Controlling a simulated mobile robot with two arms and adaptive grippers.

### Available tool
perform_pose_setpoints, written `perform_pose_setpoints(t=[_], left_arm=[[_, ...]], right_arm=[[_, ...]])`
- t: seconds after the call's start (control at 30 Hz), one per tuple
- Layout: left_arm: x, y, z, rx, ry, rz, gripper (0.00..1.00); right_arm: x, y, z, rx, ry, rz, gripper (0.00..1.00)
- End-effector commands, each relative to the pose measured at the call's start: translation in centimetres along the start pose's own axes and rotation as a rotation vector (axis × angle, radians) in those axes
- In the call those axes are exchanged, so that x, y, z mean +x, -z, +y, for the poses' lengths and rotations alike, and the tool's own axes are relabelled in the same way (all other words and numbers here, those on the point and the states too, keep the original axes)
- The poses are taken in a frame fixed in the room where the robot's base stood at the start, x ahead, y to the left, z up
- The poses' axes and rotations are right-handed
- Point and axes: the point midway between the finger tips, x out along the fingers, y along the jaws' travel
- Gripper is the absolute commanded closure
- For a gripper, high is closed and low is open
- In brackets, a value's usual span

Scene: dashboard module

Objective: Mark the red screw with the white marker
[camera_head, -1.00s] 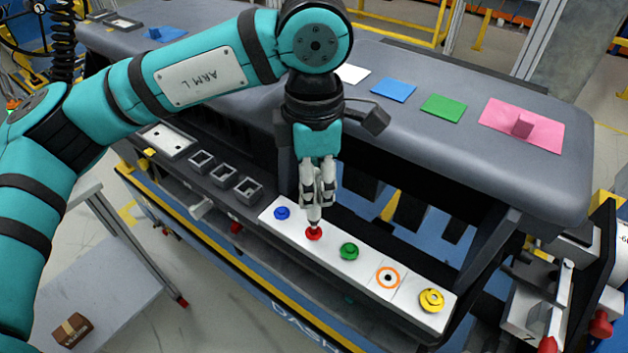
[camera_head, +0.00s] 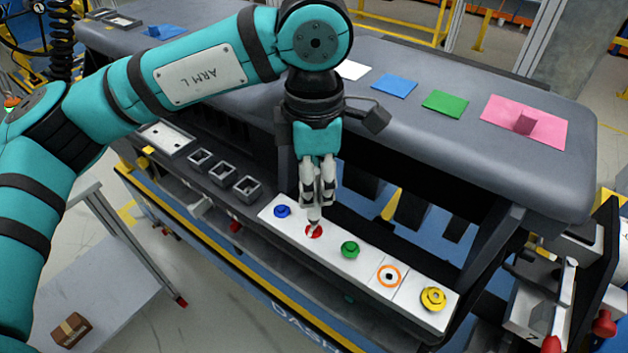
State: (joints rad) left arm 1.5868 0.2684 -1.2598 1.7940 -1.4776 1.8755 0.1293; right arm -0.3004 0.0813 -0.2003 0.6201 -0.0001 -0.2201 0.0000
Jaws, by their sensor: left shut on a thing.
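My left gripper (camera_head: 318,198) is shut on the white marker (camera_head: 314,215), which points down. The red screw (camera_head: 314,232) is on the white strip (camera_head: 368,266), directly under the marker. The marker's lower end overlaps the red screw in the picture, and white shows on the red. I cannot tell whether that white is the tip or a mark. Part of the screw is hidden by the marker. My right gripper is not in view.
On the strip are a blue screw (camera_head: 282,211), a green screw (camera_head: 350,249), an orange ring (camera_head: 389,276) and a yellow piece (camera_head: 432,298). Several small square holders (camera_head: 248,187) stand to the left. The dark dashboard (camera_head: 420,70) rises behind, bearing coloured sheets.

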Motion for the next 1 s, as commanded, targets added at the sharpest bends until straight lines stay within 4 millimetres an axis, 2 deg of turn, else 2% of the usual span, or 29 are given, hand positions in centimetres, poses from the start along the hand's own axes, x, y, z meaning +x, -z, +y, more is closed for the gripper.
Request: perform_pose_setpoints(t=[0.23,1.0], left_arm=[[-0.5,0.0,0.0,0.000,0.000,0.000,1.00],[-5.0,0.0,0.0,0.000,0.000,0.000,1.00]], right_arm=[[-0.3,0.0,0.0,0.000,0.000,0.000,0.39],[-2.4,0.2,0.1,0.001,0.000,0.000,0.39]])
